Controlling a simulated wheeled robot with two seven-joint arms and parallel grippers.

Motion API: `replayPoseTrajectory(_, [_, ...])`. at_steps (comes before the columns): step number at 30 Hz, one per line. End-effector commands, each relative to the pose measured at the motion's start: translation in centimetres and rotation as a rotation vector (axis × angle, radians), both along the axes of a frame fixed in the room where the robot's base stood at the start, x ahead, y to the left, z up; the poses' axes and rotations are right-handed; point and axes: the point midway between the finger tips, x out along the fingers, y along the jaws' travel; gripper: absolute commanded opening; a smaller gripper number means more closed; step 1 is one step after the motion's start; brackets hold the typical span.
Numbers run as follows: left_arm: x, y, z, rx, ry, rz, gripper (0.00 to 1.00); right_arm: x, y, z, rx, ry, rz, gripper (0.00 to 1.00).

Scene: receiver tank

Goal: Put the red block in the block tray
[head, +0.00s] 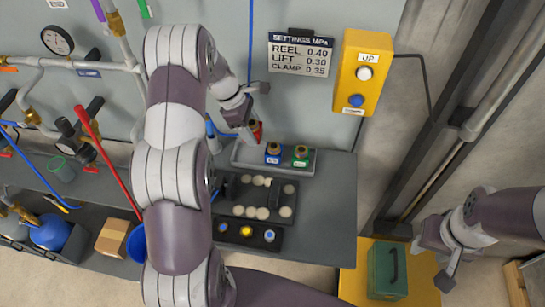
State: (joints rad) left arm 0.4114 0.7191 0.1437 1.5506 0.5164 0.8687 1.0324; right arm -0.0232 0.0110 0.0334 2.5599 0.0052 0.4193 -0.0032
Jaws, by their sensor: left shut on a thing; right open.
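The red block (258,131) is in my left gripper (251,128), which is shut on it. It shows at the left end of the grey block tray (310,171); I cannot tell whether it touches the tray. Part of the block is hidden by the gripper. A blue block (273,154) and a green block (300,156) stand side by side in the tray, to the right of the red one. My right gripper (437,262) is open and empty at the lower right, away from the tray.
A dark tray with pale round pieces (262,213) and a smaller black tray (262,243) lie in front of the block tray. A green case (388,270) stands on a yellow surface near my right gripper. A yellow button box (362,73) hangs on the wall. The bench's right side is clear.

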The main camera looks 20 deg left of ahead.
Motion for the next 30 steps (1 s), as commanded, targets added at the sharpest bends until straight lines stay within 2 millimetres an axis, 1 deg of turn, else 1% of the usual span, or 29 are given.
replayPoseTrajectory(1, [0.6,0.3,0.7,0.002,-0.002,-0.006,0.16,0.0,0.0,0.0,0.000,0.000,0.000,0.43])
replayPoseTrajectory(3, [0.8,0.4,1.0,-0.001,0.001,-0.011,0.16,0.0,0.0,0.1,0.000,0.000,0.000,0.43])
replayPoseTrajectory(5, [0.3,0.2,-0.1,-0.004,0.006,-0.010,0.16,0.0,0.0,0.2,0.000,0.000,0.000,0.43])
replayPoseTrajectory(9, [0.2,0.1,-3.4,-0.003,0.005,-0.004,0.16,0.0,0.0,0.4,0.000,0.000,0.000,0.43])
replayPoseTrajectory(14, [0.3,0.1,-5.6,-0.003,0.003,-0.004,0.16,0.0,0.0,0.5,0.000,0.000,0.000,0.43])
replayPoseTrajectory(19, [0.2,0.1,-8.4,-0.003,0.003,-0.004,0.16,0.0,0.0,0.7,0.000,0.000,0.000,0.43])
replayPoseTrajectory(21, [0.3,0.1,-8.8,-0.001,0.000,-0.004,0.16,0.0,0.0,0.7,0.000,0.000,0.000,0.43])
replayPoseTrajectory(26, [0.3,0.1,-8.8,-0.001,0.000,-0.004,0.16,0.0,0.0,0.6,0.000,0.000,0.000,0.43])
replayPoseTrajectory(29, [0.3,0.1,-9.1,-0.001,0.000,-0.004,0.16,0.0,0.0,0.4,0.000,0.000,0.000,0.43])
replayPoseTrajectory(30, [0.2,0.1,-9.2,-0.001,0.001,-0.004,0.61,0.0,0.0,0.4,0.000,0.000,0.000,0.43])
